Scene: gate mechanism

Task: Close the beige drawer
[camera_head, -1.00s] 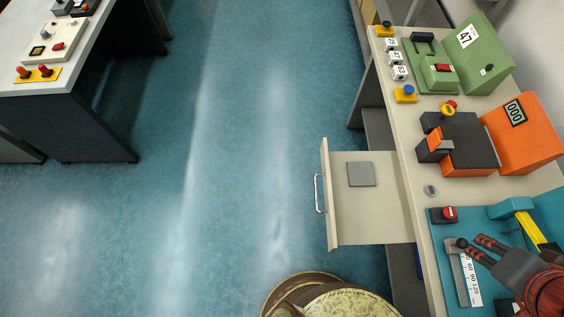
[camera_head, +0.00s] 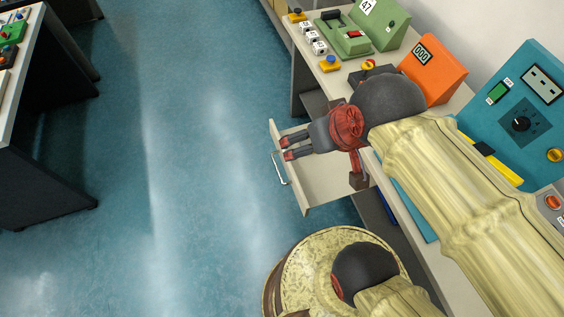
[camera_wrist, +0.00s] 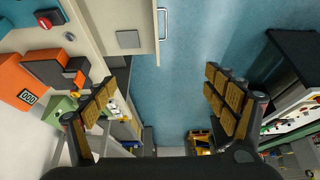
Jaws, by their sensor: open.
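The beige drawer (camera_head: 318,193) stands pulled out from under the right-hand counter, with a silver bar handle (camera_head: 279,168) on its front. In the wrist view the drawer (camera_wrist: 122,17) is at the top, with its handle (camera_wrist: 162,22) on the right side of its front and a grey flat square (camera_wrist: 127,39) inside. My gripper (camera_head: 286,148) is open and empty, its fingertips over the drawer near the front panel. In the wrist view my gripper (camera_wrist: 160,92) shows its two fingers wide apart. My arm hides part of the drawer in the head view.
The counter (camera_head: 331,83) carries an orange box (camera_head: 433,68), a green device (camera_head: 350,40), yellow-based buttons and a teal panel (camera_head: 510,115). Another workbench (camera_head: 18,60) stands at the left. The blue floor (camera_head: 180,150) between them is clear.

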